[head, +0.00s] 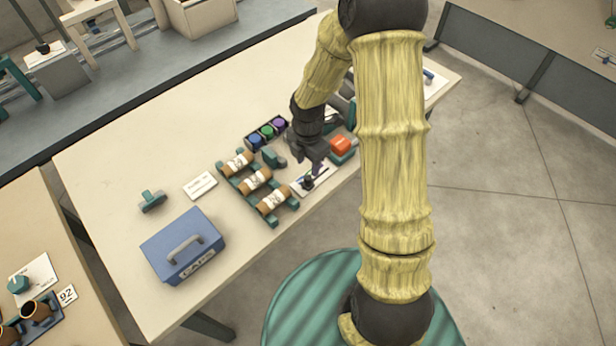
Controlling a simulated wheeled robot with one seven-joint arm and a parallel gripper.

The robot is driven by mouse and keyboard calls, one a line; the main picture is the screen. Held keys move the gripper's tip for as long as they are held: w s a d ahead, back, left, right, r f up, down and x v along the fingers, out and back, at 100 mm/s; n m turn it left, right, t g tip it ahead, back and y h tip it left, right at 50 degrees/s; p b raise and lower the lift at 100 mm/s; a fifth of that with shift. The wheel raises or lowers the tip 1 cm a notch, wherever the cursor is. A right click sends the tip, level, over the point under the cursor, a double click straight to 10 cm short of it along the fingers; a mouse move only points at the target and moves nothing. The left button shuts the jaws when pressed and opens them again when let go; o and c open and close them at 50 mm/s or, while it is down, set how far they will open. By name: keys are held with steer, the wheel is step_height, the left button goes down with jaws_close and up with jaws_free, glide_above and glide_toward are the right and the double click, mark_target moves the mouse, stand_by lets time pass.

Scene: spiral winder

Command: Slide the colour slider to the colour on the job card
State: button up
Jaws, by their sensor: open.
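My gripper (316,165) is open at the end of my yellow-sleeved arm, close above a small white panel (318,183) near the table's front edge. A dark knob (308,182) stands on this panel beside a small purple-blue patch; it looks like the colour slider. I cannot tell whether the fingers touch the knob. A white card (200,186) with dark print lies left of the spool rack; it may be the job card, but its print is too small to read. My arm hides part of the table on the right.
A teal rack (271,219) holds brown spools with white bands. Behind it is a dark tray (252,148) with blue, green and purple pieces. An orange-topped part (341,145) sits right of my gripper. A blue box (157,258) and teal handle (152,203) stand left. The table's far left is clear.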

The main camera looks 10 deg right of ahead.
mark_target(308, 178)
step_height(308, 178, down, 8)
steer(key=shift+r, duration=0.2)
jaws_close()
